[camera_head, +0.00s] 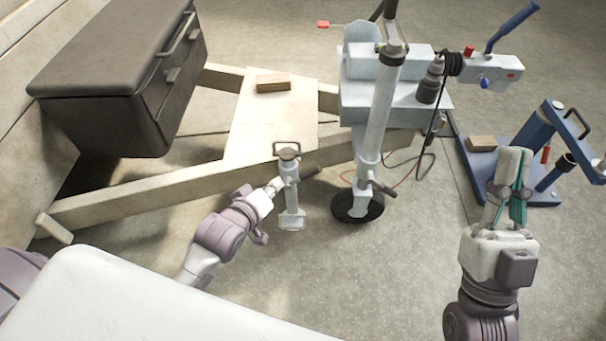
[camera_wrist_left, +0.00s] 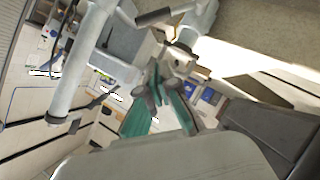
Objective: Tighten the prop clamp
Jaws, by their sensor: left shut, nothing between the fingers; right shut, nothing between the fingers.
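In the head view a short grey prop (camera_head: 291,200) hangs upright at the trailer frame, with a ring handle on top and a flat foot. A clamp handle (camera_head: 311,171) with a dark grip sticks out to its right. My left gripper (camera_head: 278,184) is at the left side of the prop's upper part, shut and empty; I cannot tell whether it touches. In the left wrist view its teal-padded fingers (camera_wrist_left: 157,90) point toward grey metal parts, and a dark-gripped bar (camera_wrist_left: 165,15) shows beyond. My right gripper (camera_head: 515,152) is shut and empty at the right, fingers pointing up.
A jockey wheel post (camera_head: 378,120) with its own side handle and black wheel (camera_head: 357,207) stands right of the prop. A dark box (camera_head: 115,75) sits at the left of the frame (camera_head: 130,190). A blue stand (camera_head: 530,185) is behind my right gripper. Foreground floor is open.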

